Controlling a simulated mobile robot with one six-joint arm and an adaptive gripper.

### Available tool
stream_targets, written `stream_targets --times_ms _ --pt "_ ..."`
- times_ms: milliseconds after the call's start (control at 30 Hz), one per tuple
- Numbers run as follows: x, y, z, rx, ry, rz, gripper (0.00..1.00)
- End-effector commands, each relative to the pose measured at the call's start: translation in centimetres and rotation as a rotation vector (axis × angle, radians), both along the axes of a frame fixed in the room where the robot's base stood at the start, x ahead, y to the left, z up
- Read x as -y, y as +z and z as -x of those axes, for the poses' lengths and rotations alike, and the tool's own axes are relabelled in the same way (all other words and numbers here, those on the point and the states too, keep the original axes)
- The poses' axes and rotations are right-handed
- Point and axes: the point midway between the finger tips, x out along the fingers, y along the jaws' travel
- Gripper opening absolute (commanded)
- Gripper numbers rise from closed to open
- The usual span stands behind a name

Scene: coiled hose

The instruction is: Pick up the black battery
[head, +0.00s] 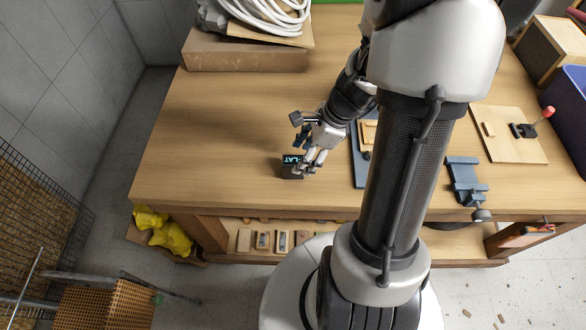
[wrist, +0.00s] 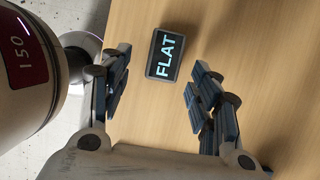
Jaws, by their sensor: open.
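The black battery (head: 291,168) is a small dark block on the wooden table near its front edge. In the wrist view the battery (wrist: 164,54) shows a dark top with "FLAT" in light blue letters. My gripper (head: 307,166) is right beside and above the battery in the head view and partly covers its right side. In the wrist view my gripper (wrist: 156,77) is open, with one blue-padded finger to the left and one to the right. The battery lies between and just beyond the fingertips, with wood visible on both sides. Nothing is held.
The wooden table (head: 190,130) is clear to the left of the battery. A coiled white hose (head: 268,14) lies on a box (head: 240,53) at the back. A blue vise-like tool (head: 467,182) and a board with a toggle clamp (head: 508,146) are to the right.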

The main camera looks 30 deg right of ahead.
Motion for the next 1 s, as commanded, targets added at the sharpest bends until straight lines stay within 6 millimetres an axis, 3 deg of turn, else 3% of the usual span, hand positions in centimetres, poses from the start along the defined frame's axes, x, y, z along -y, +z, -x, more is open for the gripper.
stream_targets --times_ms 233,500,767,1000 --pt "-0.6 -1.3 -0.5 0.0 0.002 0.001 0.57" --pt "-2.1 -4.8 -1.7 -0.001 0.003 -0.001 0.57" --pt "-2.2 -4.9 -1.9 0.001 0.001 0.002 0.57" --pt "-2.2 -4.9 -1.8 0.001 0.001 0.001 0.41"
